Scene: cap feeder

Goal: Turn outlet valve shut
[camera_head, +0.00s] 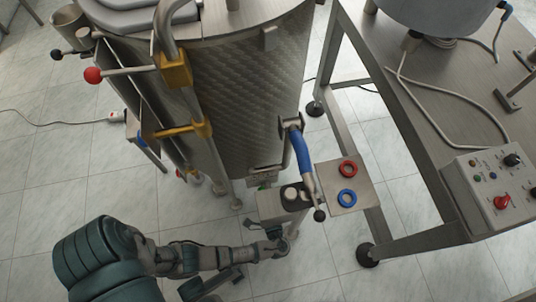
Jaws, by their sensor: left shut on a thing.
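My left gripper (277,244) reaches in from the lower left and is shut on a small part at the outlet valve, just below the grey outlet block (283,201). The fingers are small here and hide most of what they hold. The outlet block sits at the foot of the large quilted steel tank (245,90). A blue-sleeved pipe or handle (302,152) runs down from the tank side towards the block. A dark ball knob (319,215) shows at the block's right. My right gripper is out of view.
A small plate with a red ring (348,169) and a blue ring (347,197) stands right of the valve. A steel table (440,90) with a control box (495,185) is at the right. A red ball knob (93,75) sticks out at the tank's left. Tiled floor is open below.

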